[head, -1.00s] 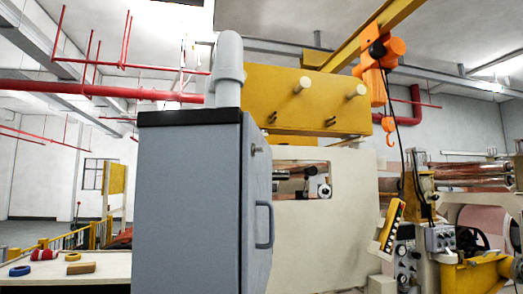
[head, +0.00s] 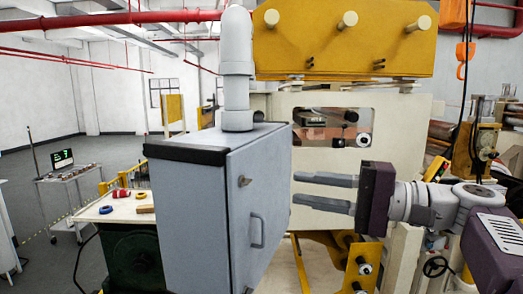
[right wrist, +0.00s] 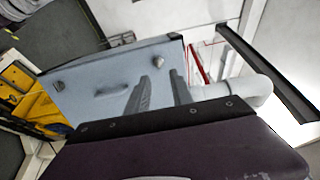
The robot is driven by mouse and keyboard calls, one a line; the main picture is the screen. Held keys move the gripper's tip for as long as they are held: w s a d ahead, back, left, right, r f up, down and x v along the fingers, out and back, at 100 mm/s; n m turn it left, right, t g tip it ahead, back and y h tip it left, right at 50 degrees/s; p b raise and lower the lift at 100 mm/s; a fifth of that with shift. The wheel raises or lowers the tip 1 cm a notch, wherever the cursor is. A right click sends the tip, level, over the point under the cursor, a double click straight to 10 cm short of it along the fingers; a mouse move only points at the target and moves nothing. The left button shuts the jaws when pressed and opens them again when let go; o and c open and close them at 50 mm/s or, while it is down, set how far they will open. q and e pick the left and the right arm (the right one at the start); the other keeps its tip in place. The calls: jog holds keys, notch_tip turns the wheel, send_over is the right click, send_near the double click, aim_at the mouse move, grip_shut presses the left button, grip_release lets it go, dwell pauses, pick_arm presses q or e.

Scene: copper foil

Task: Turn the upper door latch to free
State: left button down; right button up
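The upper door latch (head: 244,181) is a small grey knob-like piece high on the door of the grey-blue cabinet (head: 190,215). It also shows in the right wrist view (right wrist: 158,62). The door looks shut. My right gripper (head: 296,188) is open and empty, its two grey fingers pointing left towards the door, to the right of the latch and apart from it. In the right wrist view the open fingers (right wrist: 159,74) point towards the latch. My left gripper is not in view.
A bar handle (head: 257,231) stands out below the upper latch, with a lower latch (head: 247,290) under it. A grey pipe (head: 237,75) rises from the cabinet top. A cream machine panel (head: 310,215) stands behind. A small table (head: 120,212) with tape rolls is at left.

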aim_at(243, 180)
jog(key=p+x, duration=0.4)
jog(key=x, duration=0.5)
jog(key=shift+w+a+f, duration=0.25)
jog(key=shift+a, duration=0.15)
jog(key=shift+s+d, duration=0.1)
jog(key=shift+d, duration=0.05)
grip_shut()
